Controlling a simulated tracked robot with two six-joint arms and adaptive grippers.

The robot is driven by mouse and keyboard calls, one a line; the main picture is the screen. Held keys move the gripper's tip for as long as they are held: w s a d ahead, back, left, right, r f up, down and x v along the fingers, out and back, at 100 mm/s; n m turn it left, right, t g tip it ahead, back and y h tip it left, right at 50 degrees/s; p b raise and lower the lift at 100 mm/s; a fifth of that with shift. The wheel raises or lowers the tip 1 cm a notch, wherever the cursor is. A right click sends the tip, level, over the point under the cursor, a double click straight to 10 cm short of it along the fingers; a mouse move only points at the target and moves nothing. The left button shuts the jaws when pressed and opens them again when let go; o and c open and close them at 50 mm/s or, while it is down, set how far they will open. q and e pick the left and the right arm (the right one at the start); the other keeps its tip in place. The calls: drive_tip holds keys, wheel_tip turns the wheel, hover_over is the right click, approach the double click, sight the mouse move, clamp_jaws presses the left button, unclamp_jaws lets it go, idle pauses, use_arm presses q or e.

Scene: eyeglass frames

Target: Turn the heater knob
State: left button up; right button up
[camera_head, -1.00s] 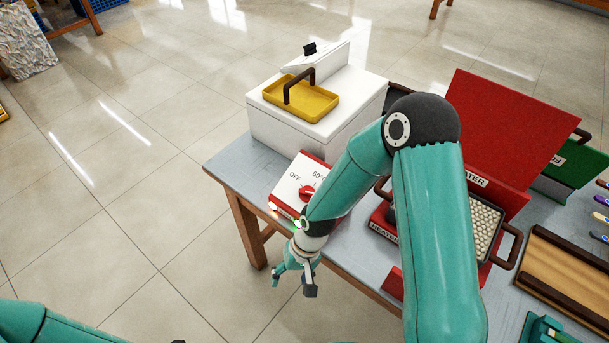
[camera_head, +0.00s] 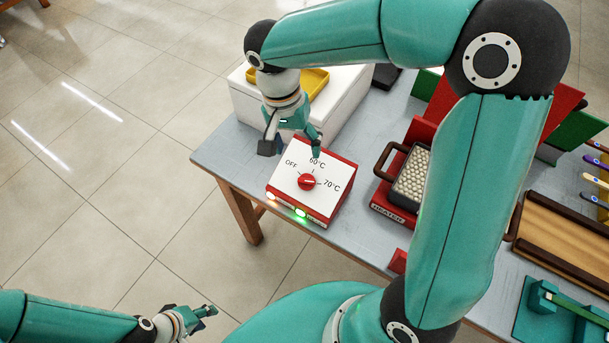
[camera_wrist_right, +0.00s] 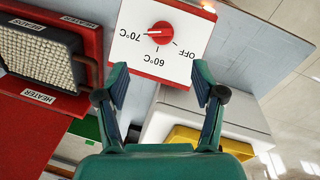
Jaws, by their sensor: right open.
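The red heater knob (camera_head: 307,181) sits on the white sloped face of a red control box (camera_head: 325,211) marked OFF, 60°C and 70°C. Its pale pointer line faces the 70°C mark. The knob also shows at the top of the right wrist view (camera_wrist_right: 161,34). My right gripper (camera_head: 291,149) is open above the back of the box, near the 60°C mark, apart from the knob. In the right wrist view its spread, empty fingers (camera_wrist_right: 161,84) point toward the box. My left gripper (camera_head: 206,318) hangs over the floor at lower left; its jaw state is unclear.
A white box (camera_head: 245,96) with a yellow tray (camera_head: 316,82) stands behind the control box. The red heater (camera_head: 391,206) with a bead-filled tray (camera_head: 413,178) is to the right. A wooden tray (camera_head: 568,232) lies farther right. A green light glows on the control box's front.

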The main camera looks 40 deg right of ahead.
sight(306, 180)
drive_tip(key=f, duration=0.4)
drive_tip(key=s+d+f, duration=0.1)
drive_tip(key=f, duration=0.7)
drive_tip(key=shift+s+d, duration=0.15)
drive_tip(key=c, duration=1)
drive_tip(key=shift+a, duration=0.2)
drive_tip(key=shift+c, duration=0.5)
drive_tip(key=shift+d, duration=0.15)
